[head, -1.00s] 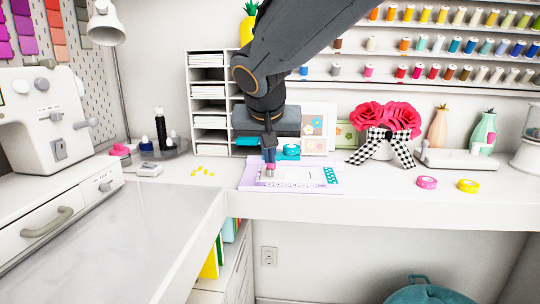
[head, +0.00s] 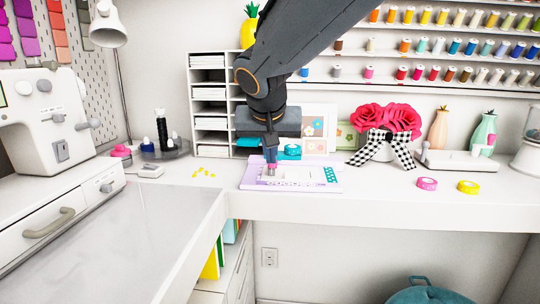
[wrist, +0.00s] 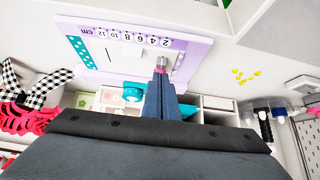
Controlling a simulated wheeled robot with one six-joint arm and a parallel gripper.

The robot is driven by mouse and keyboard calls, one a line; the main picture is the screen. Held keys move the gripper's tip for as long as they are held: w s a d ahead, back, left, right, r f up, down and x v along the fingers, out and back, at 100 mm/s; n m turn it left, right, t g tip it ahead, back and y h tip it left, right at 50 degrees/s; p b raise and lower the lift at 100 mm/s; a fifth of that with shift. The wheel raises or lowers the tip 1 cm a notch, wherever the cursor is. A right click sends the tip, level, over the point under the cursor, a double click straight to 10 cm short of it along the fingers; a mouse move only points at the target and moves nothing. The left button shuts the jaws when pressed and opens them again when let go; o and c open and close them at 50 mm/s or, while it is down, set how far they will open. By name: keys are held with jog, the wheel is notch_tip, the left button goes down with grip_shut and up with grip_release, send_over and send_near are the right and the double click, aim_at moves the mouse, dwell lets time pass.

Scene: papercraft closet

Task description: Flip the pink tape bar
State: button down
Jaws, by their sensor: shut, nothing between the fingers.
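My gripper (head: 270,160) points down at the lilac board (head: 331,188) on the white counter. Its fingers are shut and empty, and they also show in the wrist view (wrist: 159,82). A small pink piece with a grey end (head: 271,167) is right at the fingertips, over the board's upper left part. It also shows in the wrist view (wrist: 161,67); I cannot tell whether the fingers touch it. The board (wrist: 205,48) carries a centimetre scale, a white middle and a teal dotted patch. No separate bar is clear; this pink piece may be the tape bar.
A teal tape roll (head: 292,150) stands behind the board. Pink (head: 427,183) and yellow (head: 468,186) tape rolls lie to the right. Yellow bits (head: 203,172) lie to the left. White shelves (head: 209,105) and a vase of roses (head: 384,145) stand behind.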

jog(key=shift+r+p, duration=0.3)
jog(key=shift+p, duration=0.15)
jog(key=s+r, duration=0.5)
jog(key=s, duration=0.5)
jog(key=shift+r+p, duration=0.3)
jog(key=shift+p, duration=0.05)
jog(key=shift+d, duration=0.15)
jog(key=s+d+f+g+p, duration=0.3)
jog(key=s+d+f, duration=0.4)
jog(key=d+f, duration=0.4)
jog(key=s+d+f+g+p, duration=0.3)
jog(key=s+d+f, duration=0.5)
jog(key=d, duration=0.5)
notch_tip(320, 180, down, 3)
jog(key=shift+d+r+g, duration=0.15)
jog(key=shift+d+g, duration=0.05)
jog(key=shift+g, duration=0.6)
